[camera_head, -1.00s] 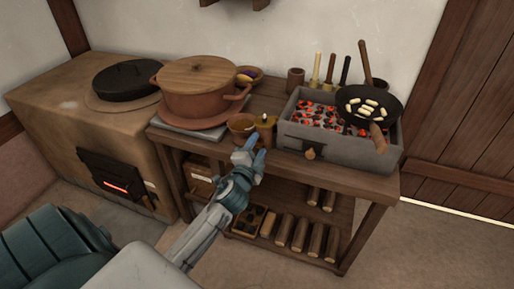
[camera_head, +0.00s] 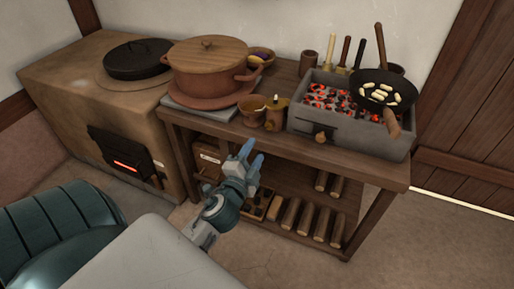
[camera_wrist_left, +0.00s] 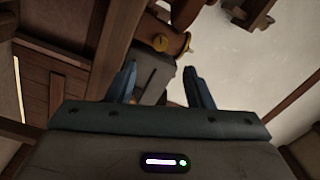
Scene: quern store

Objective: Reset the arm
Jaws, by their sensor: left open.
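My left gripper (camera_head: 249,155) is open and empty in the head view. It is in front of the wooden table's front edge, apart from the things on top. In the left wrist view its two blue fingers (camera_wrist_left: 160,80) stand apart with nothing between them. My right gripper is not in view.
The wooden table (camera_head: 365,172) bears a lidded clay pot (camera_head: 208,78), a small bowl (camera_head: 252,112), a jug (camera_head: 276,115) and a grey brazier (camera_head: 350,140) with glowing coals. A pan (camera_head: 384,88) of pale pieces sits over the coals. A clay stove (camera_head: 60,90) stands left. Logs (camera_head: 321,222) lie on the lower shelf.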

